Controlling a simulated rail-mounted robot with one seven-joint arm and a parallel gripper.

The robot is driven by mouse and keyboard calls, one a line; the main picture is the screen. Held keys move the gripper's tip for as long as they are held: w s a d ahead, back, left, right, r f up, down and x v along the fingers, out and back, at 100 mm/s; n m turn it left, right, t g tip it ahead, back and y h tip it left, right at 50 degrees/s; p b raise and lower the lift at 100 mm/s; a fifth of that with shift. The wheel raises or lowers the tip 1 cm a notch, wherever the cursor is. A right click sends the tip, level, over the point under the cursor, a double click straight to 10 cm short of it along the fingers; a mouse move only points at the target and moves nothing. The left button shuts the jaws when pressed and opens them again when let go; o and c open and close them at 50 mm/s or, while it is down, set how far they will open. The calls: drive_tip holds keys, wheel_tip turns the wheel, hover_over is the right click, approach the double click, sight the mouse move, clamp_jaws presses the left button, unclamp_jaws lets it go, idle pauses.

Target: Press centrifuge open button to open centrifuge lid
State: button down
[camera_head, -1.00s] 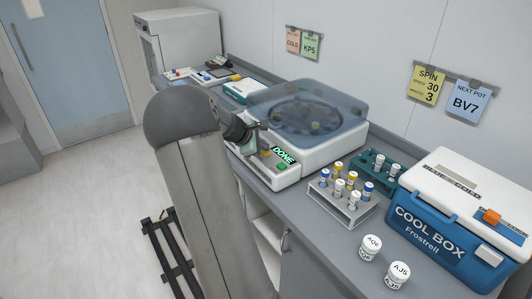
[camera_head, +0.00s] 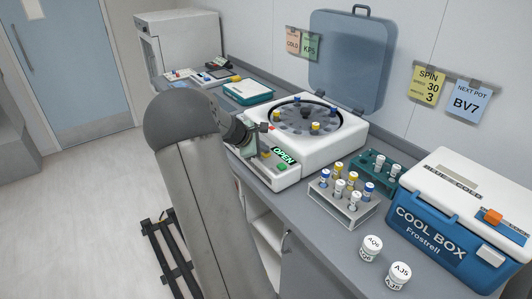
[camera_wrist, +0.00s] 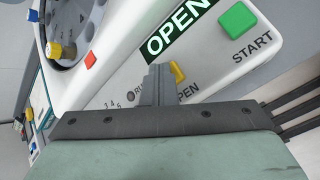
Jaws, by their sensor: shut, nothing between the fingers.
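The white centrifuge (camera_head: 325,152) stands on the counter with its translucent blue lid (camera_head: 350,60) raised upright against the wall. Its display (camera_head: 284,156) reads OPEN, as it also does in the wrist view (camera_wrist: 178,29). Tubes with yellow and blue caps sit in the dark rotor (camera_head: 299,120). My gripper (camera_wrist: 158,75) is shut and empty, its fingertips at the yellow open button (camera_wrist: 177,72), partly covering it and its label. Whether they touch cannot be told. The green START button (camera_wrist: 237,20) is clear of the fingers. In the head view my arm partly hides the panel.
A tube rack (camera_head: 345,203) with several capped tubes stands right of the centrifuge, with a green rack (camera_head: 376,165) behind it. Two white pots (camera_head: 371,248) and a blue cool box (camera_head: 440,225) are further right. The raised lid occupies space above the centrifuge's back.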

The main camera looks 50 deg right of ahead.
sight(263, 155)
drive_tip(key=shift+r+p, duration=0.6)
drive_tip(key=shift+r, duration=0.3)
drive_tip(key=shift+r+p, duration=1.85)
drive_tip(key=shift+r, duration=0.65)
